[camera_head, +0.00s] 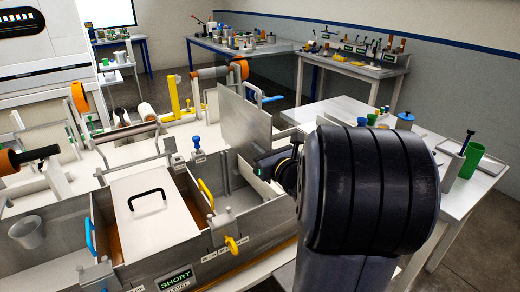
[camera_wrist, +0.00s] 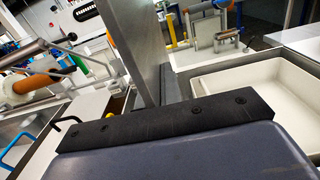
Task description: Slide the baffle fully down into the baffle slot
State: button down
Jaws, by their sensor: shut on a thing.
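The baffle is a flat grey metal plate (camera_head: 246,126), standing upright but looking slightly tilted at the right end of the tank in the head view. In the wrist view it rises as a tall plate (camera_wrist: 137,45) behind the black bar of my gripper. My gripper (camera_head: 278,168) is shut on the baffle near its lower right side, mostly hidden by my arm. The steel tank (camera_head: 205,262) lies below and left of it. The baffle slot is hidden, and I cannot tell whether the lower edge is inside it.
A white lid (camera_head: 152,210) with a black handle covers part of the tank. Yellow handles (camera_head: 206,192) and a blue handle (camera_head: 88,238) stick up at the walls. A white side table (camera_head: 345,108) stands at right. A pale tray (camera_wrist: 265,85) shows in the wrist view.

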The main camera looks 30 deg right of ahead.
jog(key=shift+f+b, duration=1.85)
jog(key=shift+b, duration=0.2)
jog(key=shift+f+b, duration=4.2)
jog(key=shift+b, duration=0.25)
jog(key=shift+r+p, duration=1.9)
jog(key=shift+r, duration=0.7)
